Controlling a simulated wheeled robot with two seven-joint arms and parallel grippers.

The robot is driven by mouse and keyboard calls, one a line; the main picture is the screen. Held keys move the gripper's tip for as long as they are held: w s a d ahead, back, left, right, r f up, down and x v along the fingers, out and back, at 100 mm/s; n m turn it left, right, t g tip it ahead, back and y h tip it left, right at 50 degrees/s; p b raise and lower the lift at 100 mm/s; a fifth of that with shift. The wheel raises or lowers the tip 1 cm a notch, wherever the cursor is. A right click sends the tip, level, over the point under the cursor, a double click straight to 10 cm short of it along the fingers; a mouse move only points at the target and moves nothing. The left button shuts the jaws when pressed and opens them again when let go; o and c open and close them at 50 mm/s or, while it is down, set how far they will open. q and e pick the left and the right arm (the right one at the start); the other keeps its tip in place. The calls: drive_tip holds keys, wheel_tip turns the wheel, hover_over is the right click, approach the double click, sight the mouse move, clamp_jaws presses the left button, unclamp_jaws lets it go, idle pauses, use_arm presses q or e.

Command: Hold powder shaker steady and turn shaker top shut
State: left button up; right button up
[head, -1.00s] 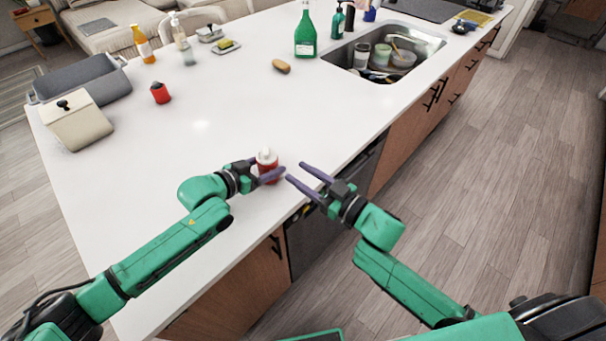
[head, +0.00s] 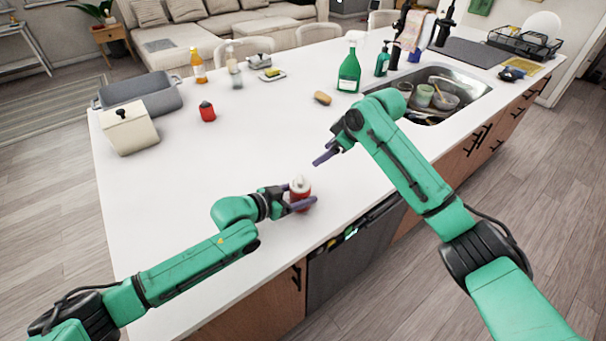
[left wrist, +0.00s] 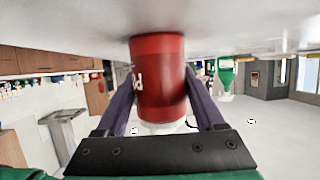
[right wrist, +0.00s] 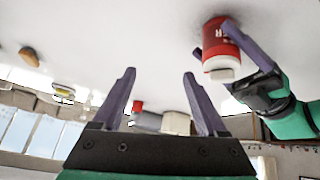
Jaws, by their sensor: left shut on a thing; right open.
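The powder shaker (head: 300,190), a red can with a white top, stands upright near the counter's front edge. My left gripper (head: 302,203) is shut around its red body from the left. The left wrist view shows the red body (left wrist: 158,80) upside down between both fingers, with the white top (left wrist: 163,127) below. My right gripper (head: 322,158) is open and empty, raised above and beyond the shaker, apart from it. In the right wrist view the shaker (right wrist: 220,45) is at the upper right, outside the open fingers, its white top (right wrist: 222,72) uncovered.
Another red container (head: 207,111) with a dark top stands farther back on the white counter. A cream box (head: 129,130) and grey bin (head: 150,95) are at left. The counter around the shaker is clear.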

sight(300, 178)
drive_tip(key=s+a+r+n+g+h, duration=0.15)
drive_tip(key=s+r+n+g, duration=0.25)
drive_tip(key=s+r+n, duration=0.4)
drive_tip(key=a+f, duration=0.1)
drive_tip(key=f, duration=0.2)
drive_tip(key=w+a+f+m, duration=0.1)
drive_tip(key=a+f, duration=0.1)
drive_tip(key=f, duration=0.1)
drive_tip(key=a+f+m, duration=0.1)
drive_tip(key=f, duration=0.3)
drive_tip(key=shift+w+a+y, duration=0.25)
drive_tip(key=shift+w+a, duration=0.1)
clamp_jaws()
